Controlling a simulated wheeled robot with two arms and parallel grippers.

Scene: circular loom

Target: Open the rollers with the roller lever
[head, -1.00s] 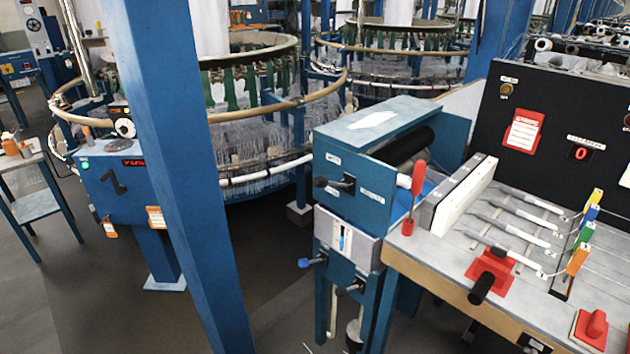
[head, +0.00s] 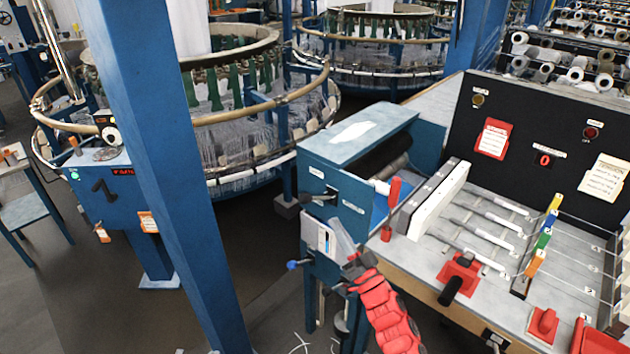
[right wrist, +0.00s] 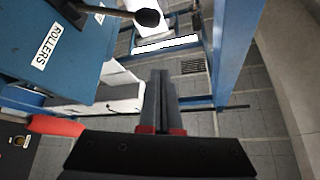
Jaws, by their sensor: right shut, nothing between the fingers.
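The roller lever (head: 318,197) is a black lever with a round knob on the front face of the blue roller box (head: 352,202). In the right wrist view its black knob (right wrist: 147,17) shows at the top, near the label "ROLLERS" (right wrist: 45,48) on the blue face. My right gripper (head: 338,228) is below and to the right of the lever, in front of the box's lower front. Its fingers (right wrist: 160,78) are shut and empty, apart from the knob. The dark roller (head: 396,168) shows partly in the box's opening. My left gripper is not in view.
A blue post (head: 172,190) rises at left. Floor (head: 270,265) between post and machine is open.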

